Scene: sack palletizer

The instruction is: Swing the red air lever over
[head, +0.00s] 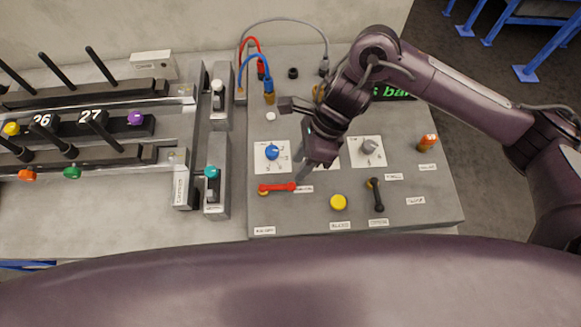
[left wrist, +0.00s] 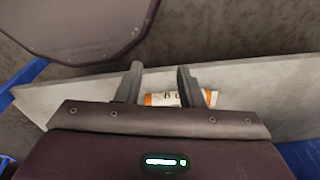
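The red air lever (head: 277,188) lies nearly level across the front left of the grey control panel, with a small yellow-orange part at its left end. My right gripper (head: 305,172) reaches in from the right and points down, just above and behind the lever's right end. I see a gap between it and the lever but cannot tell its height. Its fingers overlap in this view, so their opening is unclear. My left gripper (left wrist: 158,84) shows only in the left wrist view, with its fingers apart and nothing held between them.
Blue (head: 272,152) and grey (head: 370,146) knobs stand behind the lever. A yellow button (head: 338,202), a black lever (head: 376,195) and an orange knob (head: 428,142) are to the right. Hoses (head: 268,72) rise behind. A labelled orange-and-white item (left wrist: 170,99) lies beyond my left fingers.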

